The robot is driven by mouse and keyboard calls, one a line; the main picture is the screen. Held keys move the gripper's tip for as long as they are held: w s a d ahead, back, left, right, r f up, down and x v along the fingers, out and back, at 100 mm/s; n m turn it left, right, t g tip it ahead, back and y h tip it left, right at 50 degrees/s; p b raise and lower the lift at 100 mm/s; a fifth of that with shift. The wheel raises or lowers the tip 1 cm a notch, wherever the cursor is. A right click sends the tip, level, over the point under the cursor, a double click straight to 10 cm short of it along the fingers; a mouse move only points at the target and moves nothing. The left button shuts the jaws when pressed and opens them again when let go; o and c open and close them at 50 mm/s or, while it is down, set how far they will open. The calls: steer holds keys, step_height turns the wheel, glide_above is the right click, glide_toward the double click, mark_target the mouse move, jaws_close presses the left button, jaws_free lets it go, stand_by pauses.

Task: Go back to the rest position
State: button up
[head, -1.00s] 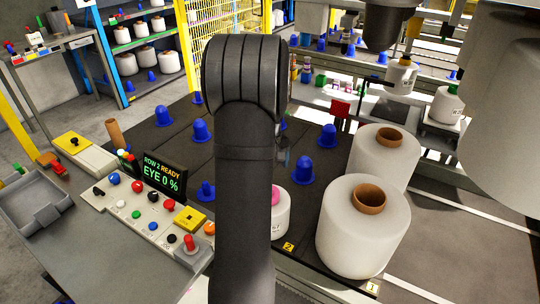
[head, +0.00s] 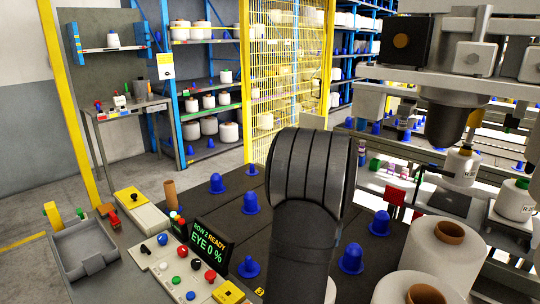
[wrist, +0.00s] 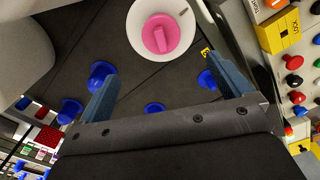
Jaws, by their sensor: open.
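My gripper (wrist: 163,66) is open in the wrist view, with its two blue-grey fingers spread and nothing between them. A white bobbin with a pink top (wrist: 158,32) stands on the dark table beyond the fingertips, apart from them. In the head view my dark arm (head: 308,190) rises through the middle of the picture and hides my gripper and that bobbin.
Two large white yarn bobbins (head: 441,250) stand at the lower right of the head view. Several blue pegs (head: 351,259) stand on the dark table. A control panel (head: 178,262) with coloured buttons and a grey tray (head: 85,246) lie at the left.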

step_height(320, 180, down, 16)
steer(key=shift+r, duration=0.2)
steer(key=shift+r, duration=0.1)
stand_by(0.4)
step_height(320, 180, up, 17)
step_height(320, 180, down, 18)
steer(key=shift+r, duration=0.2)
step_height(320, 180, up, 4)
steer(key=shift+f, duration=0.15)
steer(key=shift+w+a, duration=0.3)
steer(key=shift+a, duration=0.65)
steer(key=shift+w+a+m, duration=0.1)
steer(key=shift+a+m, duration=0.3)
steer(key=shift+a, duration=0.1)
